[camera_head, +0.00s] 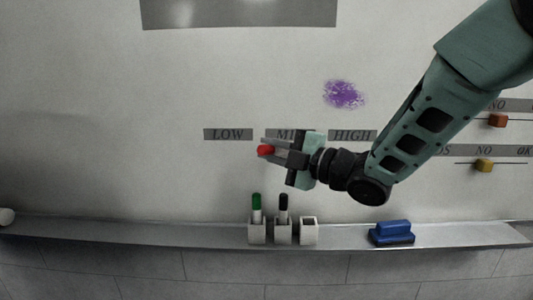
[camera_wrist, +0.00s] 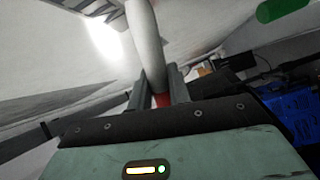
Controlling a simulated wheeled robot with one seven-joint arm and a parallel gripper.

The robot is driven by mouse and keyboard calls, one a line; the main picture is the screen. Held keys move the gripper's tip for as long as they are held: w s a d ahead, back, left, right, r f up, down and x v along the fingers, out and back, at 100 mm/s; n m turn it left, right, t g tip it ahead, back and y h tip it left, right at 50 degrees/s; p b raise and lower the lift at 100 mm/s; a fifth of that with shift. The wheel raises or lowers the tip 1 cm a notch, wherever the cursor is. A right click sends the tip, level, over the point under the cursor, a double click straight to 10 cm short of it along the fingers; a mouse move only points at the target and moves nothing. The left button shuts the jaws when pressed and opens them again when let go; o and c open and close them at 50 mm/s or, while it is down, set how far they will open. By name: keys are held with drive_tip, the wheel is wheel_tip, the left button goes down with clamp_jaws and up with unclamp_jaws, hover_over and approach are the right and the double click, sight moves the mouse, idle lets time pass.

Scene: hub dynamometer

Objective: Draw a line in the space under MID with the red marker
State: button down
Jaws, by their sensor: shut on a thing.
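My gripper (camera_head: 282,152) is in front of the whiteboard (camera_head: 120,120), just below the MID label (camera_head: 286,134), and partly overlaps it. It is shut on the red marker (camera_head: 265,150), whose red end shows at the fingertips in the head view. In the wrist view the marker's pale body (camera_wrist: 146,45) stands up between the fingers, with a red part (camera_wrist: 161,99) low between them. I cannot tell whether the marker touches the board. No red line shows under MID, though my gripper hides part of that space.
LOW (camera_head: 228,134) and HIGH (camera_head: 352,136) labels flank MID. A purple scribble (camera_head: 343,94) is above HIGH. On the ledge (camera_head: 150,230) stand a green marker (camera_head: 256,203), a black marker (camera_head: 283,203), an empty holder (camera_head: 309,232) and a blue eraser (camera_head: 392,231).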

drive_tip(key=shift+d, duration=0.2)
drive_tip(key=shift+d+b, duration=0.4)
drive_tip(key=shift+d, duration=0.1)
drive_tip(key=shift+d+b, duration=0.45)
drive_tip(key=shift+d, duration=0.3)
drive_tip(key=shift+d+b, duration=0.35)
drive_tip(key=shift+d, duration=0.25)
drive_tip(key=shift+d, duration=0.1)
drive_tip(key=shift+s+d+b, duration=0.1)
drive_tip(key=shift+d+b, duration=0.3)
drive_tip(key=shift+d, duration=0.25)
